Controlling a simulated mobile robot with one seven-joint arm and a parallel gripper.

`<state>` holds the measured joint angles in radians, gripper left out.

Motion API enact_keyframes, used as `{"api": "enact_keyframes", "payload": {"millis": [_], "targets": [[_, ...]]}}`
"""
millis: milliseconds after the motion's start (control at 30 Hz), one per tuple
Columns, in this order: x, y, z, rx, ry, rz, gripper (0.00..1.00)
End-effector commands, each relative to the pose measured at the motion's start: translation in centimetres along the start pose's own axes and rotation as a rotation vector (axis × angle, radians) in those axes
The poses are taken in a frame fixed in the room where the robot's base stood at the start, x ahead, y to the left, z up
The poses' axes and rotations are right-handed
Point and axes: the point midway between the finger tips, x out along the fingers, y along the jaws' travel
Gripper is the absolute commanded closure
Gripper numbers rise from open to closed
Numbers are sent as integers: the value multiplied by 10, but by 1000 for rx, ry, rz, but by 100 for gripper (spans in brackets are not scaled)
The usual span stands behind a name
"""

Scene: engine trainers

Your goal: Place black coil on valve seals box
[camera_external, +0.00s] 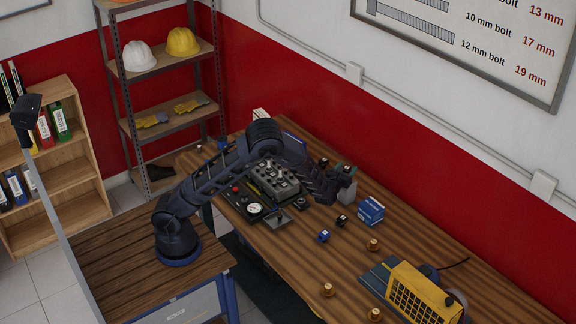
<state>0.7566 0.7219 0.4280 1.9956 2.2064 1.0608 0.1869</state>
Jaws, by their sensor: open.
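A small black coil (342,220) sits on the wooden workbench, just left of a blue box (370,211) with white markings. The box may be the valve seals box, but its label is too small to read. My gripper (334,190) is open above the bench, up and slightly left of the black coil and apart from it. Its fingers are small and dark in this view, and nothing shows held between them.
A small blue coil (323,236) lies left of the black one. Brass-coloured parts (373,244) stand nearer the front. A yellow machine (424,292) occupies the right end of the workbench (470,280). A control panel with a gauge (255,209) lies under my arm.

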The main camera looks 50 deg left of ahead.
Motion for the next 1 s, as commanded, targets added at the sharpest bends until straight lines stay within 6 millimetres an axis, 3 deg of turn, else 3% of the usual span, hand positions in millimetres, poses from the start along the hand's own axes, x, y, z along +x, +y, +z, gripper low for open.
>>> {"api": "enact_keyframes", "payload": {"millis": [167,700,900,1000], "targets": [[-12,-1,3,-1,0,-1,46],[-106,-1,2,-1,1,-2,46],[-118,1,3,-4,1,4,46],[-117,13,12,-33,8,39,46]]}}
